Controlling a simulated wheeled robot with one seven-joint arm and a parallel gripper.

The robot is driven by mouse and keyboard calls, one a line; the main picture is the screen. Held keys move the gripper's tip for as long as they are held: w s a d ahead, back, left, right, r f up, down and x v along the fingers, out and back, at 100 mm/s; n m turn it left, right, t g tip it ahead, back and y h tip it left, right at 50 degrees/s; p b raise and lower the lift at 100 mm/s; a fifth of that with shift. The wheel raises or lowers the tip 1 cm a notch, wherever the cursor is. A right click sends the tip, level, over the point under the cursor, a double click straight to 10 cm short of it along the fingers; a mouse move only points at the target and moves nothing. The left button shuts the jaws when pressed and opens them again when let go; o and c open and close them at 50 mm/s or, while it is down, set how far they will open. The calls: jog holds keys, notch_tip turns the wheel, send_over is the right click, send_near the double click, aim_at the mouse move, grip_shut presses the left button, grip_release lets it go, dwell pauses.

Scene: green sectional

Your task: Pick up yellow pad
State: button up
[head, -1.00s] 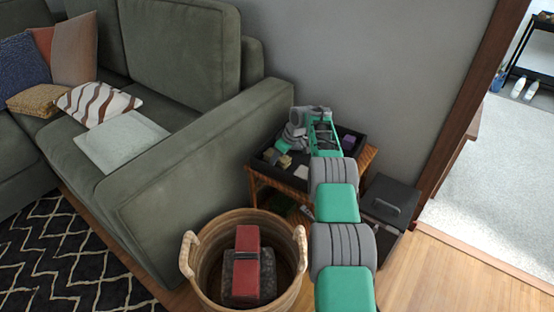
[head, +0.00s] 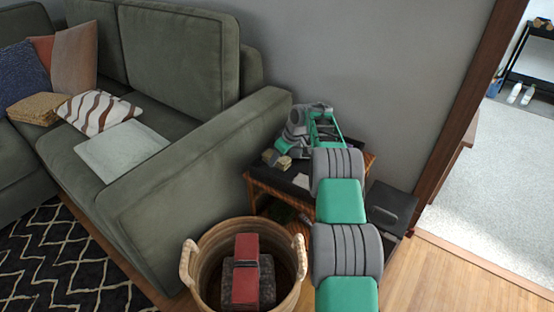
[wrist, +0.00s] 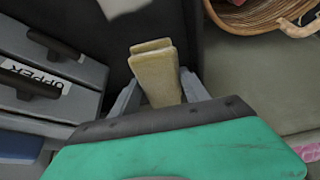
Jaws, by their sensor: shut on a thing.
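The yellow pad (wrist: 155,72) is a pale yellow, two-layered block. In the wrist view it stands out between the two grey fingers of my gripper (wrist: 160,92), which is shut on it. In the head view my gripper (head: 282,153) is over the back left of the black tray (head: 268,176) on the wicker side table. Small yellowish shapes (head: 271,156) show at its fingertips there, and I cannot tell clearly which part is the pad. My gripper's wrist and arm hide the right part of the tray.
A white item (head: 301,181) lies in the tray. A wicker basket (head: 205,268) with a red and dark object (head: 246,262) stands in front. The green sofa (head: 190,150) is left, the wall behind. A dark grey box (head: 390,203) is right of the table.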

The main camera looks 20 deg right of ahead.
jog(key=s+r, duration=0.2)
jog(key=r, duration=0.1)
jog(key=s+r+p, duration=0.1)
jog(key=shift+s+a+r, duration=0.2)
jog(key=shift+a+r, duration=0.05)
jog(key=shift+r, duration=0.15)
jog(key=s+a+r, duration=0.1)
jog(key=s+r, duration=0.2)
jog(key=s, duration=0.5)
jog(key=shift+s+a+p, duration=0.25)
jog(key=shift+s+p, duration=0.15)
jog(key=shift+p, duration=0.05)
jog(key=shift+r, duration=0.1)
